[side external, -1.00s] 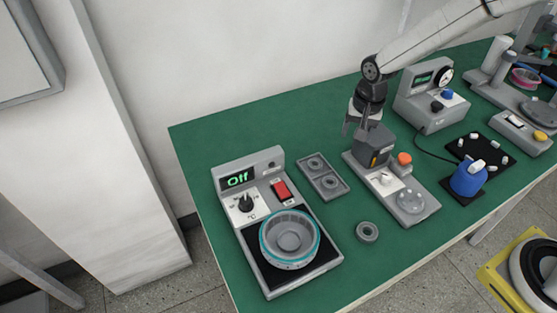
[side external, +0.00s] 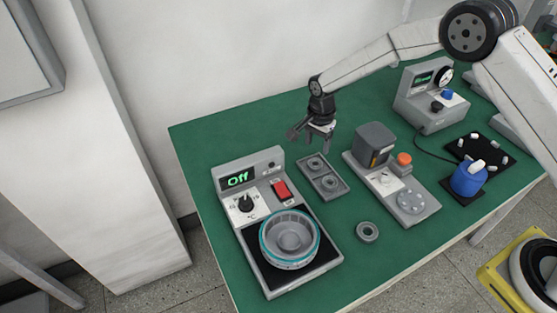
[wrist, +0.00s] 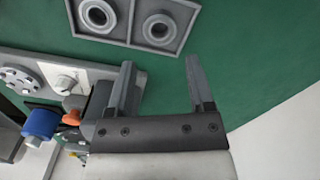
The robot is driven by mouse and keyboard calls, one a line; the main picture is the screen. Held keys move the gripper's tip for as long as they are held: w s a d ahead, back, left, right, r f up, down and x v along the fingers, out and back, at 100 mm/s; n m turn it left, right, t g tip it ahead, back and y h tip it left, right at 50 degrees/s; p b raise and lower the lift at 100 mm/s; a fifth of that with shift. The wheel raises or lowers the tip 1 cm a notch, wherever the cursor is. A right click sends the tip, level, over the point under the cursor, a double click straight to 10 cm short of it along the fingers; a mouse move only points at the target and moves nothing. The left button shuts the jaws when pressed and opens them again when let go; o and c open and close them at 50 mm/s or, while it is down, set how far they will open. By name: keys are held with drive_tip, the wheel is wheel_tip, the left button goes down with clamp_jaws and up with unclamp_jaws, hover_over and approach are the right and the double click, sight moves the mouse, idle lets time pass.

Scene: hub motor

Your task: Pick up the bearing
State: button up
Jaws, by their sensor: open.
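Two grey ring-shaped bearings sit in a small grey two-pocket tray (side external: 334,197): the far bearing (side external: 315,163) and the near bearing (side external: 329,183). The wrist view shows one bearing at left (wrist: 97,16) and another at right (wrist: 160,28), near its top edge. A similar loose grey ring (side external: 367,232) lies flat on the green table. My gripper (side external: 308,138) is open and empty, above and slightly behind the tray. In the wrist view its two fingers (wrist: 160,66) stand apart below the tray, with green table between them.
A heater (side external: 320,257) reading "Off" holds a teal-rimmed housing (side external: 290,238) left of the tray. A grey station with a dark box (side external: 375,143) and orange button (side external: 404,158) stands to the right. Green table (side external: 350,260) is clear around the loose ring.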

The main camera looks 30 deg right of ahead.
sight(316, 161)
drive_tip(key=shift+f, duration=1.15)
drive_tip(key=shift+d+f, duration=0.15)
drive_tip(key=shift+f, duration=2.45)
clamp_jaws()
